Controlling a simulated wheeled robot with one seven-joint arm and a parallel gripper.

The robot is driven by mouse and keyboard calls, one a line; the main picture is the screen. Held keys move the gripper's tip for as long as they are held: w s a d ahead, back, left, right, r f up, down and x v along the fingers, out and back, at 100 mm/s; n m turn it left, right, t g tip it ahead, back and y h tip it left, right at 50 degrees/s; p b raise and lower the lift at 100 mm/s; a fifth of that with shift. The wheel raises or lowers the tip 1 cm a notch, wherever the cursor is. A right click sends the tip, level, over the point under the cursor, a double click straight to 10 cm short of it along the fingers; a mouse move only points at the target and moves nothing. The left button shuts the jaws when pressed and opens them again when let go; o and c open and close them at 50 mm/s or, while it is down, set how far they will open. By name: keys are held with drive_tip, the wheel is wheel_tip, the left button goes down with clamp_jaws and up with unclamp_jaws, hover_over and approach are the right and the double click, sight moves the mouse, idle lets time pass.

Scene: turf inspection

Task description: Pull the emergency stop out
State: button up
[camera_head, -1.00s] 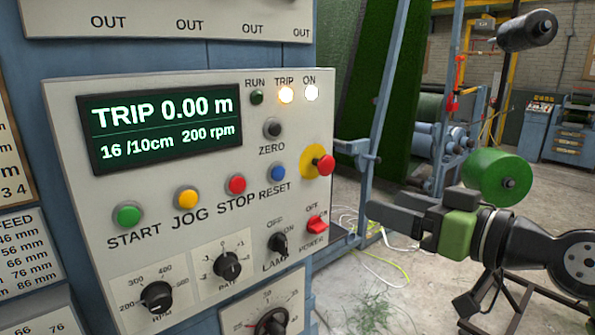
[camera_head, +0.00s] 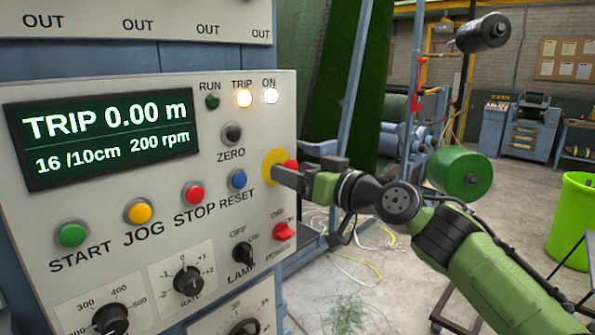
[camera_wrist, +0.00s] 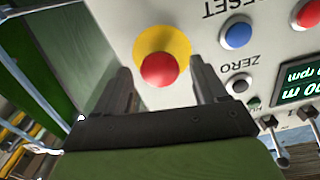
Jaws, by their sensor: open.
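The emergency stop is a red mushroom button on a yellow disc at the right edge of the control panel. In the head view its red cap (camera_head: 290,165) shows only in part behind my gripper (camera_head: 283,175). In the wrist view the whole red cap (camera_wrist: 159,70) is in sight, just beyond and between my fingertips (camera_wrist: 160,75). My gripper is open, with one finger on each side of the cap. I cannot tell whether either finger touches it. The panel display (camera_head: 105,132) reads TRIP 0.00 m, and the TRIP lamp (camera_head: 244,98) is lit.
The blue RESET button (camera_head: 237,179) and the ZERO button (camera_head: 231,134) are left of the stop. The red POWER switch (camera_head: 284,232) is just below my gripper. A green roll (camera_head: 460,174) and a green bin (camera_head: 574,225) stand to the right.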

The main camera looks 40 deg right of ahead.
clamp_jaws()
drive_tip(key=shift+s+f+b, duration=0.1)
drive_tip(key=shift+s+b, duration=0.65)
drive_tip(key=shift+b, duration=0.05)
unclamp_jaws()
drive_tip(key=shift+s, duration=0.15)
